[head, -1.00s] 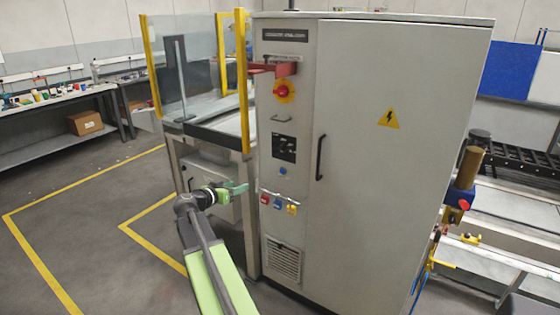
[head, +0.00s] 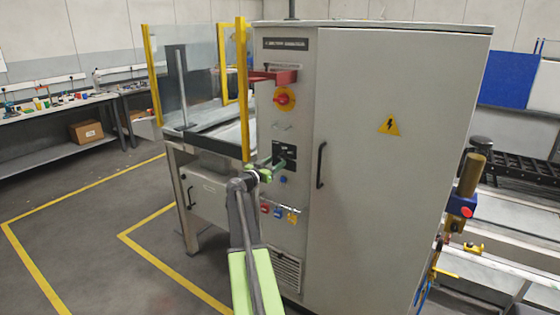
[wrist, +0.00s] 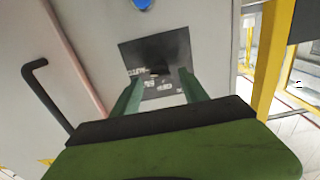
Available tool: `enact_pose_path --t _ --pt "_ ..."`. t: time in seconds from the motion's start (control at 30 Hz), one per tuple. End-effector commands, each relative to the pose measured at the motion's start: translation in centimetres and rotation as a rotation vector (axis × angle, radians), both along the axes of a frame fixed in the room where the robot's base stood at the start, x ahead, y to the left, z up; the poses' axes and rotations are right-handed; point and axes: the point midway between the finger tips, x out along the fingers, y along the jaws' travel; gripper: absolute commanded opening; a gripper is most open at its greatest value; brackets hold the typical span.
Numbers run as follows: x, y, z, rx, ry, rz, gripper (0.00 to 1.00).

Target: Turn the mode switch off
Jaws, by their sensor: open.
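A black panel (head: 289,151) with white markings sits on the narrow front strip of the grey cabinet. In the wrist view the panel (wrist: 181,45) is straight ahead, turned upside down, with a dark raised shape (wrist: 157,68) on it that may be the mode switch. Its setting is too dark to read. My gripper (head: 274,165) is at the panel's lower left in the head view and partly covers it. In the wrist view my gripper (wrist: 159,80) is open, its two green fingers on either side of the dark shape. I cannot tell whether they touch it.
A red rotary handle on a yellow disc (head: 284,98) and a red bracket (head: 275,75) are above the panel. A blue button (head: 283,180) and several coloured padlocks (head: 278,212) are below. A black door handle (head: 320,165) projects to the right; a yellow guard post (head: 243,90) stands left.

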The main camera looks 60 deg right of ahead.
Motion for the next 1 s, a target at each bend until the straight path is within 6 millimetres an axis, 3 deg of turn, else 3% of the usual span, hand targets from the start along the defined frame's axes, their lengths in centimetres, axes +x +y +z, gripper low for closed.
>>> enact_pose_path --t 0.03,0.2,0.57,0.9,1.0 --pt "0.1 -1.3 0.0 0.0 0.0 -0.003 0.52" --pt "0.0 -3.4 0.0 0.0 0.0 -0.001 0.52" --pt "-0.1 -4.0 0.0 0.0 0.0 -0.002 0.52" --pt "-0.2 -4.0 0.0 0.0 0.0 -0.002 0.07" --pt "-0.2 -4.0 0.0 0.0 0.0 -0.002 0.0"
